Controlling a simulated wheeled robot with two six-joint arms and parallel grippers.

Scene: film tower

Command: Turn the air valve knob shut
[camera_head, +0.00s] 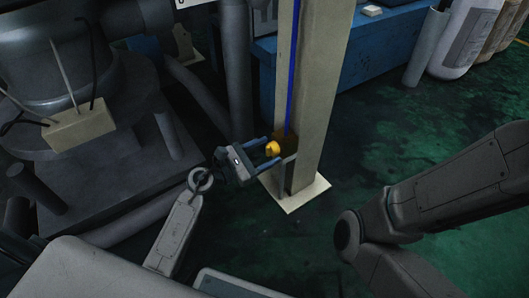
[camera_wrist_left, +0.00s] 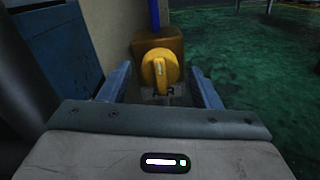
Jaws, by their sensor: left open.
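The yellow air valve knob (camera_head: 272,148) sits on a brown valve block (camera_head: 290,141) low on the beige post, below a blue pipe (camera_head: 293,70). In the left wrist view the knob (camera_wrist_left: 160,70) is round with a raised grip bar standing about upright, in front of the brown block (camera_wrist_left: 170,42). My left gripper (camera_head: 268,150) is open, with its blue fingers pointing at the knob. In the left wrist view the fingers (camera_wrist_left: 160,88) stand on either side of the knob, apart from it. My right arm shows at the right, but its gripper is out of view.
The beige post (camera_head: 318,90) stands on a pale base plate (camera_head: 296,200). Grey machinery and pipes (camera_head: 185,85) crowd the left. A blue cabinet (camera_head: 385,45) and a white cylinder (camera_head: 465,40) stand behind. The green floor (camera_head: 420,125) right of the post is open.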

